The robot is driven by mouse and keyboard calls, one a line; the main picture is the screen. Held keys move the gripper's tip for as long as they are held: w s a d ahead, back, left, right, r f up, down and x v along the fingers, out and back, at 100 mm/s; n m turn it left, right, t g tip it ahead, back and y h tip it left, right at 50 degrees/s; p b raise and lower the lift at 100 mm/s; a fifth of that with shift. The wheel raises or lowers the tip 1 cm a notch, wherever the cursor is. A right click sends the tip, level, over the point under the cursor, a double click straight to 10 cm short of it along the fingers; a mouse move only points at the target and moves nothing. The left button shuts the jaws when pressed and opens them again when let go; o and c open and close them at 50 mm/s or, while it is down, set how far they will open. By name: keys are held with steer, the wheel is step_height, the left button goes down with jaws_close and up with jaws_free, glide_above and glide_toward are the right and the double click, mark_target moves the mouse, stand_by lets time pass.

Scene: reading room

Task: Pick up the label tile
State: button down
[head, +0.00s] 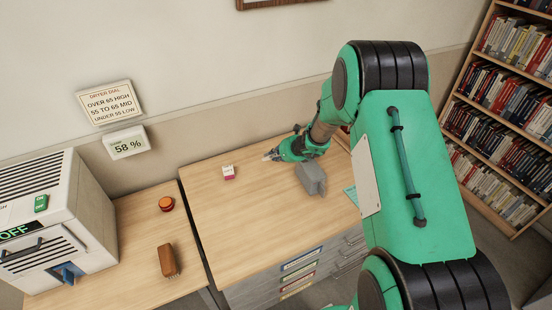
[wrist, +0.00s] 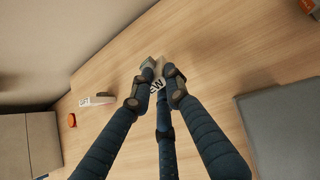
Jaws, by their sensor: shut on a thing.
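My gripper (wrist: 160,70) is shut on a small pale tile (wrist: 157,84) with dark letters, partly hidden between the fingers. In the head view my gripper (head: 271,155) is at the back of the wooden desk, low over its top. I cannot tell whether the held tile touches the desk. A second small tile, white and pink (head: 228,172), stands on the desk to the left of my gripper, apart from it. It also shows in the wrist view (wrist: 97,100), with dark letters on its white face.
On the left table are an orange round thing (head: 166,203), a brown brush (head: 168,261) and a white machine (head: 60,215) reading OFF. The wall display (head: 126,144) reads 58 %.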

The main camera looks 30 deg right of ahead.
steer(key=s+a+r, duration=0.1)
steer(key=s+a, duration=0.1)
steer(key=s, duration=0.5)
steer(key=s+a, duration=0.2)
steer(key=s, duration=0.6)
steer(key=shift+s+r+p, duration=0.25)
steer(key=shift+r+p, duration=0.15)
stand_by(0.4)
